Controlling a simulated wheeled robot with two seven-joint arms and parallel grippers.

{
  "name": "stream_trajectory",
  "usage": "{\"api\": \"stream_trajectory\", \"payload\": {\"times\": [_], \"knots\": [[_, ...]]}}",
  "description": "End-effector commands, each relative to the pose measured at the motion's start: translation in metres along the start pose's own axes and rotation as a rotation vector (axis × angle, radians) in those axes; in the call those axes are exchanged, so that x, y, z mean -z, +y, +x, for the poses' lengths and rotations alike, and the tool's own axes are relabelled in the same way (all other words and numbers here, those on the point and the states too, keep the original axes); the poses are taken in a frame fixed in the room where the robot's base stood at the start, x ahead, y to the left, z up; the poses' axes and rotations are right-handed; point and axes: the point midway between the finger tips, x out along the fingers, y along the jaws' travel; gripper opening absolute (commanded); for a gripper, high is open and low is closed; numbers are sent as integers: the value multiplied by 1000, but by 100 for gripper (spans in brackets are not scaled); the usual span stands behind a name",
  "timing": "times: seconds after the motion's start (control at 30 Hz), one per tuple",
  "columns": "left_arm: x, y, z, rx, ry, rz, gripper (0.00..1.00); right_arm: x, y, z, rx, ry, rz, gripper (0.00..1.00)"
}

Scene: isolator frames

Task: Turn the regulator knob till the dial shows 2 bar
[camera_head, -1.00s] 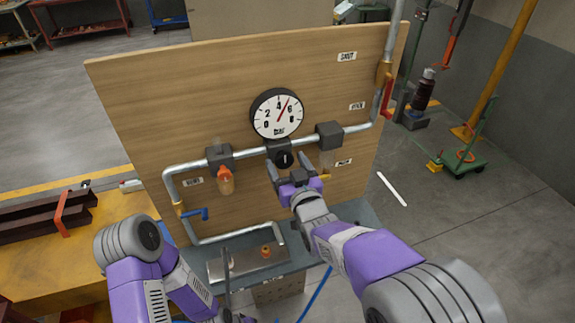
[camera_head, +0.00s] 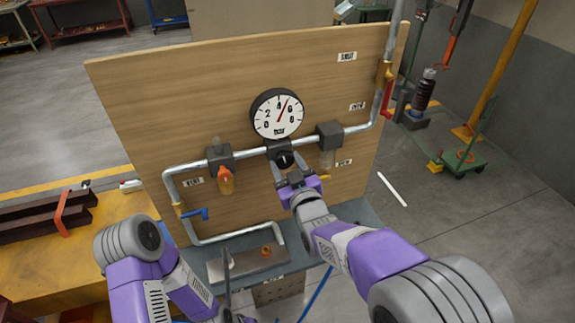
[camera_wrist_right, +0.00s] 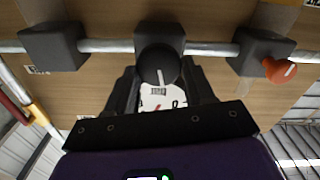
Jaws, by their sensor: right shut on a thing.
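The round white dial (camera_head: 277,114) is on the wooden board, its red needle pointing up and right between 4 and 6. The black regulator knob (camera_head: 285,160) sits just below it on the pipe. My right gripper (camera_head: 288,163) is shut on the knob, one finger on each side. In the right wrist view the knob (camera_wrist_right: 158,65) shows a white mark between the fingers, and the dial is partly hidden behind it. My left gripper (camera_head: 228,275) is low at the front, away from the knob; its finger gap is unclear.
An orange-handled fitting (camera_head: 225,180) hangs left of the knob and a dark block (camera_head: 329,135) sits right of it on the pipe. A blue valve handle (camera_head: 194,214) is lower left, a red one (camera_head: 388,97) upper right. A grey shelf plate (camera_head: 245,262) lies below.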

Motion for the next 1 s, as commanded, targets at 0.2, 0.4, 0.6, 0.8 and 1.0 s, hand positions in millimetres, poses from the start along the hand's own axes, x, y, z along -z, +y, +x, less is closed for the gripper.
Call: {"api": "stream_trajectory", "payload": {"times": [0.2, 0.4, 0.6, 0.8, 1.0], "knots": [[0, 0, -1, 0, 0, 0, 44, -1, 0, 0, 0, -2, -200, 22], [0, 1, -2, 0, 0, 0, 44, -1, -2, 0, 1, -3, -390, 22], [0, 2, -5, 0, 0, 0, 44, -2, -2, 0, 0, -3, -580, 22], [0, 3, -8, 0, 0, 0, 44, -2, -3, 0, 1, -3, -771, 22], [0, 4, -11, 0, 0, 0, 44, -3, -4, 0, 2, -4, -962, 22]]}}
